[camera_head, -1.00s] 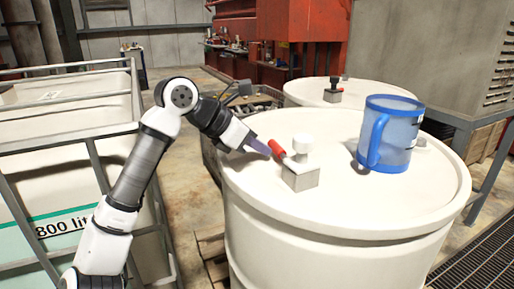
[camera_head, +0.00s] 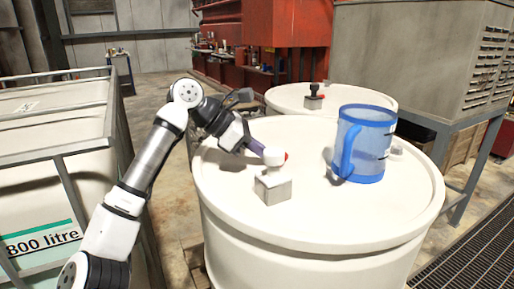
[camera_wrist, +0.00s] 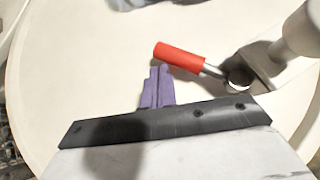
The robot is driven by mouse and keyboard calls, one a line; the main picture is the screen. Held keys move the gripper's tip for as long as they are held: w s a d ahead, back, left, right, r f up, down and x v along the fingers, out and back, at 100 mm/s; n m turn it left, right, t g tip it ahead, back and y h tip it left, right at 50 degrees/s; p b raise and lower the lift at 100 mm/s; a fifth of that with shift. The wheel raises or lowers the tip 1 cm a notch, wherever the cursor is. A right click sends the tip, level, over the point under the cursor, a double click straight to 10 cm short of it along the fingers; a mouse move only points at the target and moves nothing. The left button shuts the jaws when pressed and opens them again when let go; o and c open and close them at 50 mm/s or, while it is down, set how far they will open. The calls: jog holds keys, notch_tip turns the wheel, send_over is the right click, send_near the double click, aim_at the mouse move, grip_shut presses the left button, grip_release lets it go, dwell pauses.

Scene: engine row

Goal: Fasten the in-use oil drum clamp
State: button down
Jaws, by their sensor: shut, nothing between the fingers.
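The clamp on the near white drum (camera_head: 320,225) has a grey block (camera_head: 273,188), a white knob (camera_head: 274,157) and a red handle (camera_head: 286,156), mostly hidden behind the knob. In the wrist view the red handle (camera_wrist: 180,57) joins a metal lever beside the white post (camera_wrist: 302,30). My gripper (camera_head: 259,148) is shut and empty, just left of the knob over the drum lid. Its purple fingers (camera_wrist: 157,88) lie close to the handle in the wrist view, with a small gap showing. Whether they touch it in depth I cannot tell.
A blue jug (camera_head: 365,145) stands on the same lid, right of the clamp. A second white drum (camera_head: 350,103) behind carries another clamp with a dark knob (camera_head: 315,91). A railed white tank (camera_head: 45,170) is at the left, a grey cabinet (camera_head: 410,60) at the right.

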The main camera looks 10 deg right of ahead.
jog(key=shift+s+d+f+b, duration=0.1)
jog(key=shift+s+d+b, duration=0.1)
jog(key=shift+d, duration=0.35)
jog(key=shift+s+d+b, duration=0.15)
jog(key=shift+d, duration=0.35)
jog(key=shift+s+d, duration=0.25)
jog(key=shift+d, duration=0.2)
jog(key=b+v, duration=0.1)
jog(key=v, duration=0.6)
jog(key=shift+a+r, duration=0.15)
jog(key=shift+r, duration=0.15)
jog(key=shift+s+f, duration=0.1)
